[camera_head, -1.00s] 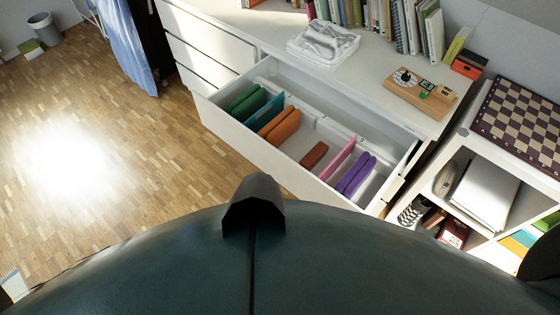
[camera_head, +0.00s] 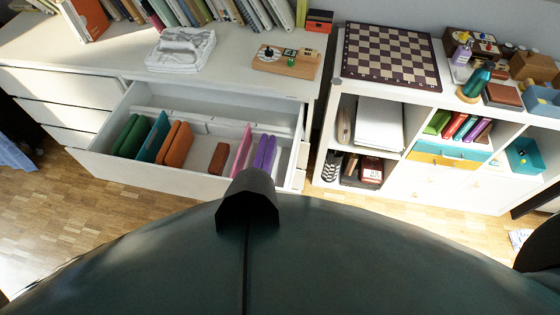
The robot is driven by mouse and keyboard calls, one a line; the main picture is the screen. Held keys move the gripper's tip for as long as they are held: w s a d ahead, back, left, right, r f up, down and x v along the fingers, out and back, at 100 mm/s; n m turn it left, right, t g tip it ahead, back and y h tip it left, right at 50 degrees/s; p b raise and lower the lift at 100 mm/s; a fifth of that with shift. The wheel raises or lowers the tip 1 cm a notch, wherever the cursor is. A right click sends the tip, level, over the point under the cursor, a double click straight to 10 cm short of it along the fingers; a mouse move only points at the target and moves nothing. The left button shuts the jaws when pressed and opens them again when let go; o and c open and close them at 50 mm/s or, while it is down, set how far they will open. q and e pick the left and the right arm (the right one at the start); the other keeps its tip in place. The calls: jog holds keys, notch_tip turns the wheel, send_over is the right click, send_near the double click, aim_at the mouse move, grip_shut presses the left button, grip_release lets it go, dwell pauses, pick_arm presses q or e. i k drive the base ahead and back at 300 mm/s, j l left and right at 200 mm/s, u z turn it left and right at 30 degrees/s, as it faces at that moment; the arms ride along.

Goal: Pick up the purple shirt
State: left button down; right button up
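The purple shirt (camera_head: 265,152) is in the open drawer (camera_head: 165,180), near its right end. It looks like one or two folded purple pieces standing on edge. A pink divider (camera_head: 242,150) stands just left of it. Left of that are a brown folded piece (camera_head: 218,158), orange pieces (camera_head: 174,144), a teal divider (camera_head: 153,138) and green pieces (camera_head: 129,135). Neither of my grippers is in view.
A folded white cloth (camera_head: 181,49) and a wooden board (camera_head: 286,62) with small items lie on the dresser top. A chessboard (camera_head: 391,55) lies on the shelf unit (camera_head: 455,188) to the right. Wooden floor (camera_head: 90,215) lies in front of the drawer.

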aim_at(267, 152)
jog(key=i+l+z, duration=0.1)
jog(key=l, duration=0.25)
jog(key=i+l+z, duration=0.1)
jog(key=l, duration=0.25)
jog(key=i+l+z, duration=0.1)
jog(key=l, duration=0.25)
jog(key=i+l+z, duration=0.1)
jog(key=l, duration=0.25)
